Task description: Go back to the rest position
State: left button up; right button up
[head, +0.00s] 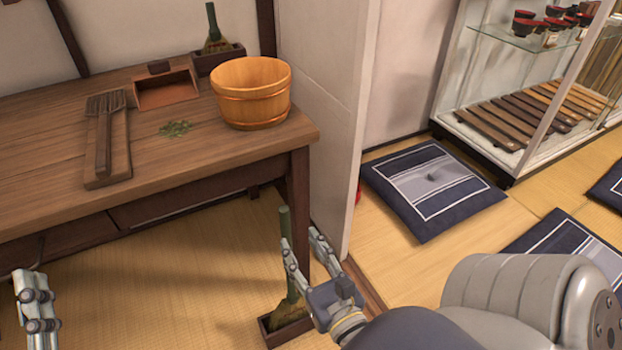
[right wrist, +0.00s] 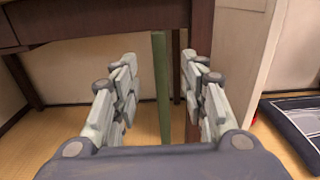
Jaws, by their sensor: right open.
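My right gripper (head: 302,240) is open near the table's right front leg, low over the floor. It also shows in the right wrist view (right wrist: 159,65), with its two fingers spread apart. A green handle (right wrist: 161,100) stands upright between the fingers in that view; whether they touch it I cannot tell. In the head view this handle belongs to a brush (head: 292,308) standing in a small dark box (head: 270,335) on the floor. My left gripper (head: 35,300) shows only partly at the lower left, and its opening is unclear.
The wooden table (head: 215,155) holds a wooden bucket (head: 250,95), a dustpan (head: 167,90), a slatted wooden tool (head: 105,140), green bits (head: 175,129) and another brush (head: 216,40). A white wall end (head: 340,150) stands right of it. A cushion (head: 435,190) lies beyond.

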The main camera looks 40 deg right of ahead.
jog(key=shift+v, duration=1.65)
